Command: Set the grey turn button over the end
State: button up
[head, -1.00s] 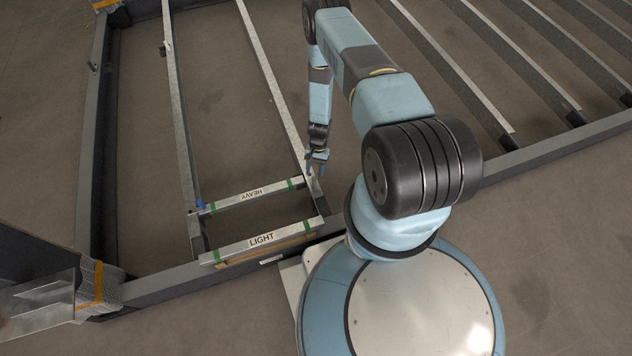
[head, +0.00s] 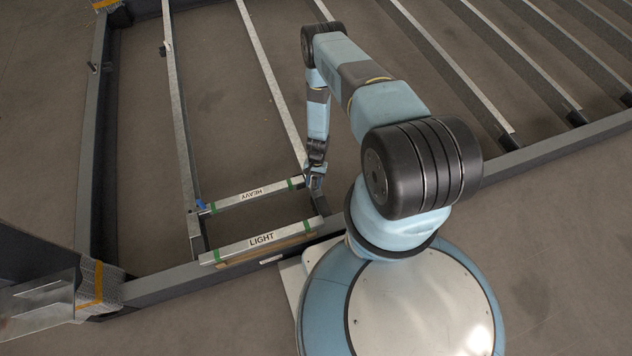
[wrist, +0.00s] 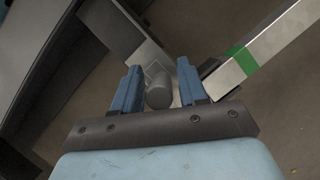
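The grey turn button (wrist: 158,88) shows in the wrist view as a rounded grey knob at the end of the bar. My gripper (wrist: 158,72) has its two blue fingers apart, one on each side of the button. The button looks closer to the left finger, and a narrow gap shows at the right one. In the head view my gripper (head: 316,184) is low at the right end of the bar marked HEAVY (head: 228,200). The button cannot be made out there.
A blue piece (head: 200,204) sits at the left end of the HEAVY bar. Long metal rails (head: 180,120) run away on both sides. A dark frame beam (head: 170,284) crosses in front.

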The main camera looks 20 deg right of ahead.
grip_shut()
